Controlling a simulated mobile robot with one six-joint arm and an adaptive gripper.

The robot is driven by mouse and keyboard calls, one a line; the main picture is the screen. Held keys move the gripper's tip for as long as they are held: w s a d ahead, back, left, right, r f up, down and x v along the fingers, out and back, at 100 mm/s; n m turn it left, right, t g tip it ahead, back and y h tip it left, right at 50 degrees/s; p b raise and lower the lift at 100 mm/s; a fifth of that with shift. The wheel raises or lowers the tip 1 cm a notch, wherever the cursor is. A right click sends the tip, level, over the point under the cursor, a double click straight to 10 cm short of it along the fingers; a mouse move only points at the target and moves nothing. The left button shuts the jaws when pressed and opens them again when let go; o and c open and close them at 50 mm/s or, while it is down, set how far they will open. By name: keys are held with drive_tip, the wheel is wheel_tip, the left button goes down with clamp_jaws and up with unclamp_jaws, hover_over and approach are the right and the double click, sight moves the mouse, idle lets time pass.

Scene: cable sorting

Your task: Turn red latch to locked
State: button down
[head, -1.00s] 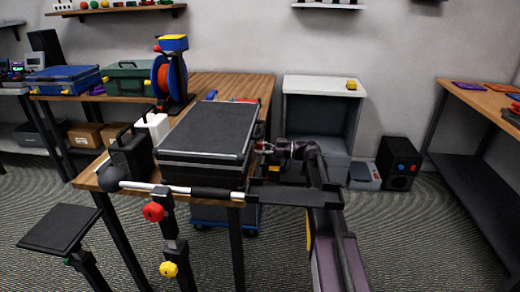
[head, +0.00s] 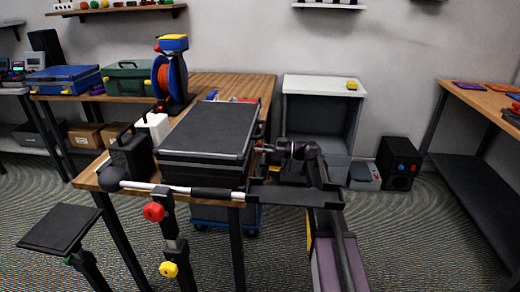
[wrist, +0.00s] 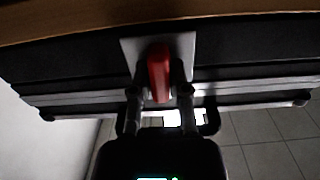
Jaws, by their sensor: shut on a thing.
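The red latch (wrist: 159,72) shows in the wrist view. It sits on a light square plate (wrist: 186,48) on the side of a black case with silver edging. The latch points up and down in that picture. My gripper (wrist: 160,88) is shut on the latch, one finger on each side. In the head view the black case (head: 210,130) lies on the wooden table, and my gripper (head: 262,148) reaches its right side from the right. The latch cannot be made out clearly there.
The wooden table (head: 225,85) also holds a cable reel (head: 170,78), a black container (head: 131,155) and a white container (head: 156,127). An open grey cabinet (head: 320,100) stands behind my arm. A black speaker-like box (head: 398,160) stands on the floor to the right.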

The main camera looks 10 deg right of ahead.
drive_tip(key=m, duration=0.8)
drive_tip(key=shift+w+f+m, duration=0.1)
drive_tip(key=shift+w+m, duration=0.05)
drive_tip(key=shift+m, duration=0.15)
drive_tip(key=m, duration=0.4)
drive_tip(key=shift+f+m, duration=0.1)
drive_tip(key=shift+m, duration=0.2)
drive_tip(key=m, duration=0.4)
drive_tip(key=shift+d+f, duration=0.1)
drive_tip(key=c, duration=0.6)
unclamp_jaws()
drive_tip(key=shift+d, duration=0.1)
